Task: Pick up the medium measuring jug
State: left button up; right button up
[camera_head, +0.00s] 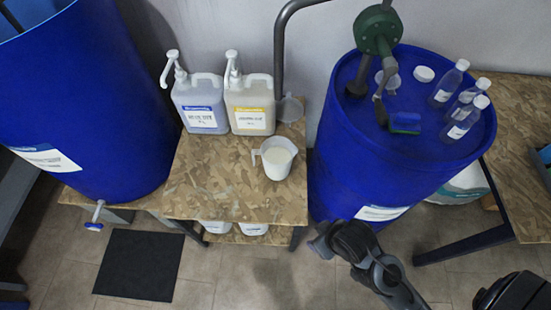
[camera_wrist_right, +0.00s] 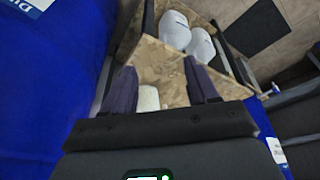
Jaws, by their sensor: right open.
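A white measuring jug (camera_head: 277,160) with a handle on its left stands upright near the right front of the wooden table. A smaller clear jug (camera_head: 290,108) stands behind it, and a small clear cup (camera_head: 390,82) is on top of the right drum; which is medium is not marked. My right gripper (camera_head: 320,243) is below and in front of the table's right corner, apart from the white jug. In the right wrist view its two fingers (camera_wrist_right: 162,88) are spread open. A pale object (camera_wrist_right: 149,98) shows between them, and I cannot tell what it is. My left gripper is not in view.
Two pump jugs (camera_head: 199,102) (camera_head: 250,104) stand at the table's back. The blue drum (camera_head: 335,170) is close at the right, with a green pump (camera_head: 378,30) and several bottles on top. Another drum (camera_head: 90,110) is at left. White containers (camera_wrist_right: 175,28) sit on a lower shelf.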

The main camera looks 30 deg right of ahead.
dwell(0.4)
jog(key=c, duration=0.4)
jog(key=shift+w, duration=0.1)
